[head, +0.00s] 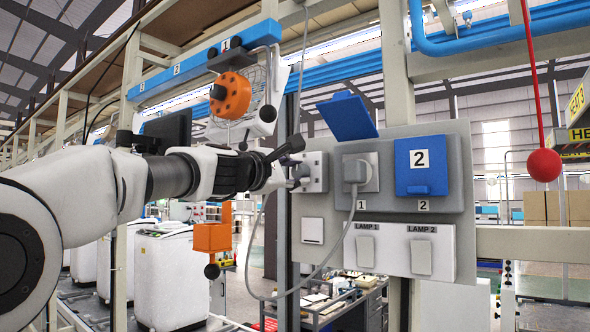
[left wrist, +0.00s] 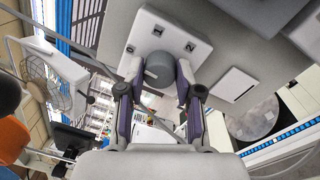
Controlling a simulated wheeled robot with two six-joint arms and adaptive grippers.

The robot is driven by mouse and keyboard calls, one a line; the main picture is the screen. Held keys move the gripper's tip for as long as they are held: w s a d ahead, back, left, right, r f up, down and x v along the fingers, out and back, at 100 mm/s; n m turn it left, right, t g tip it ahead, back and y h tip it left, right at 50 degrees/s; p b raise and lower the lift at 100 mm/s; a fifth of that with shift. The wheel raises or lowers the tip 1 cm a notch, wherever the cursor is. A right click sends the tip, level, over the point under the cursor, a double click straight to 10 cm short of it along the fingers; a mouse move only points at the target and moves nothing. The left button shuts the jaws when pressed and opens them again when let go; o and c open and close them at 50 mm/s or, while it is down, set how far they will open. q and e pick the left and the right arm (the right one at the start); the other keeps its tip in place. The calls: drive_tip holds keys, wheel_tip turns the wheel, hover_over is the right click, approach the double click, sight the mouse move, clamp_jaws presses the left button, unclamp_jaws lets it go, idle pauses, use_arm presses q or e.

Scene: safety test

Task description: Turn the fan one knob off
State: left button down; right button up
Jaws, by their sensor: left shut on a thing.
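A grey round knob (left wrist: 160,68) sits on a white box on the panel in the left wrist view. The box (head: 316,172) is at the panel's left side in the head view, where the knob is mostly hidden by my gripper. My left gripper (head: 289,170) is at the knob, with one finger on each side, shut on it. A caged fan (head: 270,85) with an orange hub is at upper left in the head view, below a label "1". It also shows at the left wrist view's left edge (left wrist: 42,85).
The grey panel (head: 395,290) holds a socket with a plugged cable (head: 355,172), a blue-covered socket (head: 421,165) and two lamp switches. A blue lid stands open above. A red ball (head: 544,165) hangs at right. An orange block (head: 212,237) hangs below my arm.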

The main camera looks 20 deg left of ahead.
use_arm(q)
drive_tip(key=shift+n, duration=0.4)
drive_tip(key=c, duration=0.8)
unclamp_jaws()
drive_tip(key=shift+o, duration=0.2)
